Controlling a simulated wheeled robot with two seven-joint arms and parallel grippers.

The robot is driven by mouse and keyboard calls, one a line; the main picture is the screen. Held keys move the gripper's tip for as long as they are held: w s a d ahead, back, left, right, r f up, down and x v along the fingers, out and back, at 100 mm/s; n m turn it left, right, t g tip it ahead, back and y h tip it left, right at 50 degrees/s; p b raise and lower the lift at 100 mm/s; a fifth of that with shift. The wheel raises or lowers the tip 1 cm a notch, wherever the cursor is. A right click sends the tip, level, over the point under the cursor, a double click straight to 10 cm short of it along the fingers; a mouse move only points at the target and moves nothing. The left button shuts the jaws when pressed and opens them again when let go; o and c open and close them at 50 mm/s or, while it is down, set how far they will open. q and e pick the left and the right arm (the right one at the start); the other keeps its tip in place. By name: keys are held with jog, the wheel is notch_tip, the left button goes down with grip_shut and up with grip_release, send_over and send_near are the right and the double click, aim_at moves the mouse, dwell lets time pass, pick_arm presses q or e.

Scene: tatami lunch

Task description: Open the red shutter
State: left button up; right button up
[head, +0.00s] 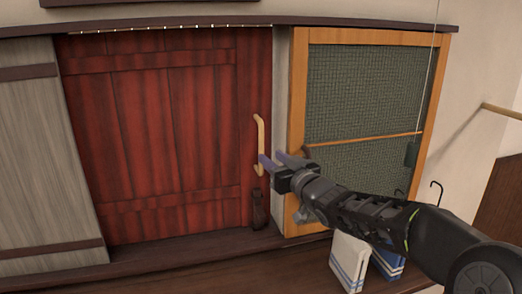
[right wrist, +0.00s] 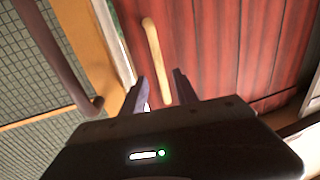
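The red shutter (head: 155,130) is a wooden plank panel under a dark rail, and it covers the opening beside a grey panel. Its pale wooden handle (head: 260,135) stands upright near its right edge. My right gripper (head: 272,158) is at the lower part of the handle. In the right wrist view the two fingers (right wrist: 162,85) are apart, with the lower end of the handle (right wrist: 154,50) between or just beyond them. I cannot tell whether they touch it. The red shutter (right wrist: 220,45) fills the right of that view. My left gripper is not in view.
A grey wooden panel (head: 45,150) is left of the shutter. An orange-framed screen (head: 298,90) is close on the right.

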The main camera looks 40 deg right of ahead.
aim_at(263, 150)
jog(key=w, duration=0.2)
jog(key=w+p, duration=0.1)
jog(key=w, duration=0.1)
jog(key=w+d, duration=0.1)
jog(key=w, duration=0.2)
jog(key=shift+c, duration=0.4)
grip_shut()
dwell(1.0)
